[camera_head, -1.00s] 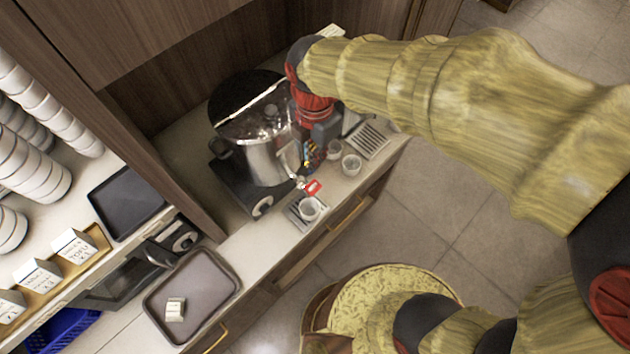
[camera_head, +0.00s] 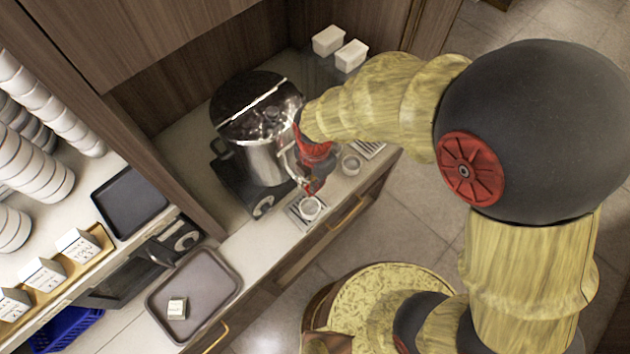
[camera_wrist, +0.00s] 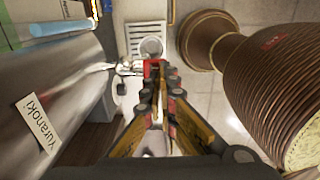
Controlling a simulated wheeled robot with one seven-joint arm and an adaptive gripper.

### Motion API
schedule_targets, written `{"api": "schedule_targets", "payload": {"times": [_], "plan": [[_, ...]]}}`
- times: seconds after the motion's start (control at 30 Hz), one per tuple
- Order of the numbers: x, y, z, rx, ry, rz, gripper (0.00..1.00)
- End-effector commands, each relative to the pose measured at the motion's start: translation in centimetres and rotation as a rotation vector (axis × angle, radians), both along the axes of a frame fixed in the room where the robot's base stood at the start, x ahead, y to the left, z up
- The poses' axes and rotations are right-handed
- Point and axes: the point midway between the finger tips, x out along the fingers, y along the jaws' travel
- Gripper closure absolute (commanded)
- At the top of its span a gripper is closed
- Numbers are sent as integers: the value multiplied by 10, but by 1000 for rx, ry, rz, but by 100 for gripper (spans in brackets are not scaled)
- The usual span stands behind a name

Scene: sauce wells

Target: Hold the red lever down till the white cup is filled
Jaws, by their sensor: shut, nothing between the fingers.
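The red lever (camera_wrist: 153,66) is on the tap of the large metal pot (camera_head: 262,160). My gripper (camera_wrist: 157,92) is shut and empty, its fingertips right at the lever in the wrist view; I cannot tell whether they press on it. In the head view, the lever (camera_head: 313,187) is partly hidden by my gripper. The white cup (camera_head: 311,209) stands upright on a small drip tray (camera_head: 294,213) below the tap. It also shows in the wrist view (camera_wrist: 151,46), just beyond the lever. How full it is cannot be made out.
Another small cup (camera_head: 351,165) stands to the right on the counter. Two white containers (camera_head: 328,40) are at the back. A brown tray (camera_head: 232,275) with a small white block (camera_head: 177,307) lies at the front left. A brown ribbed stool (camera_wrist: 270,80) stands on the floor.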

Motion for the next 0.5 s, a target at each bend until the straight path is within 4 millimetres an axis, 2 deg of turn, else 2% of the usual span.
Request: {"api": "schedule_targets", "payload": {"times": [0.5], "plan": [[-2,-2,-7,45,-36,-1,100]]}}
